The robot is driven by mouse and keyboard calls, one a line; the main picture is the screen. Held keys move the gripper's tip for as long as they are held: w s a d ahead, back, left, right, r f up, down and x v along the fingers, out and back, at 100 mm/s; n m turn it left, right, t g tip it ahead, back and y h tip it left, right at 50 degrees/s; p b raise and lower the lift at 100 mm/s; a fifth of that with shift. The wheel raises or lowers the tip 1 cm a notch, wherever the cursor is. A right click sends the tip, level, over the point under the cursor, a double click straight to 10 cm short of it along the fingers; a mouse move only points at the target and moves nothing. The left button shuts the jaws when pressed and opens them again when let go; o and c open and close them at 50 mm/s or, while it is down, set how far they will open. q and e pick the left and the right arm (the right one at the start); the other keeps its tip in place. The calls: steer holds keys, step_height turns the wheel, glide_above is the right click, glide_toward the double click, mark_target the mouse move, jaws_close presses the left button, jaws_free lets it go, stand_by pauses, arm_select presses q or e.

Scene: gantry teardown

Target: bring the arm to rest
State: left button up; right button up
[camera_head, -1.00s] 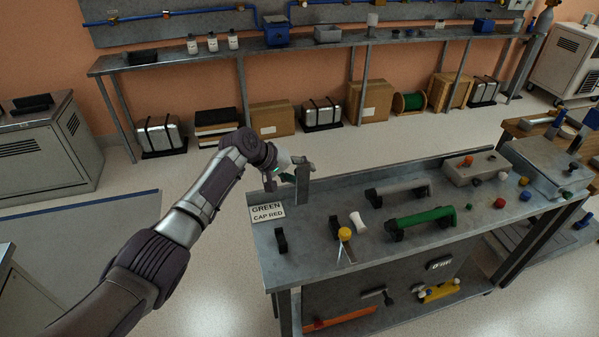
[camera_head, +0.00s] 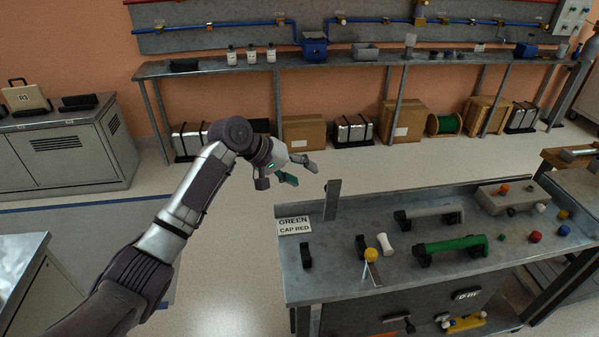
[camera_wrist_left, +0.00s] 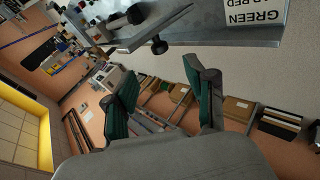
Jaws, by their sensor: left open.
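My left gripper (camera_head: 302,172) is open and empty in the head view. It is in the air just left of the workbench (camera_head: 320,280), above the floor beyond its left end. In the left wrist view its two green-padded fingers (camera_wrist_left: 165,100) stand wide apart with nothing between them. The bench edge (camera_wrist_left: 225,38) and the sign (camera_wrist_left: 255,14) show beyond the fingers there. My right gripper is not in view.
The bench holds a sign reading GREEN CAP RED (camera_head: 294,226), an upright metal plate (camera_head: 332,200), a green handle (camera_head: 450,246), a grey handle (camera_head: 430,214) and a yellow-capped piece (camera_head: 371,256). A long shelf (camera_head: 350,62) runs along the back wall. Open floor lies left of the bench.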

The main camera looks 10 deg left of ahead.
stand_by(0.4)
arm_select(q)
steer(key=s+f+m+y, duration=0.1)
steer(key=s+f, duration=0.4)
steer(key=s, duration=0.1)
steer(key=s+f+m+y, duration=0.1)
steer(key=s+f, duration=0.4)
steer(key=f, duration=0.1)
steer(key=s+f+m, duration=0.1)
steer(key=s+f, duration=0.4)
steer(key=s, duration=0.1)
steer(key=shift+s+a+f+g+y, duration=0.15)
steer(key=shift+s+f+g+y, duration=0.15)
steer(key=shift+g+y, duration=0.1)
steer(key=s+a+f+m+y, duration=0.1)
steer(key=s+a+y, duration=0.3)
steer(key=s, duration=0.8)
steer(key=s+a+y, duration=0.1)
steer(key=s+a, duration=0.5)
steer(key=s, duration=0.7)
step_height(320, 180, down, 28)
steer(key=s+g, duration=0.1)
steer(key=g, duration=0.1)
steer(key=s+a+f+g, duration=0.1)
steer(key=s+a+f, duration=0.2)
steer(key=s+f, duration=1.1)
steer(key=shift+s+f+m, duration=0.3)
steer(key=shift+s+m, duration=0.1)
steer(key=shift+s, duration=0.75)
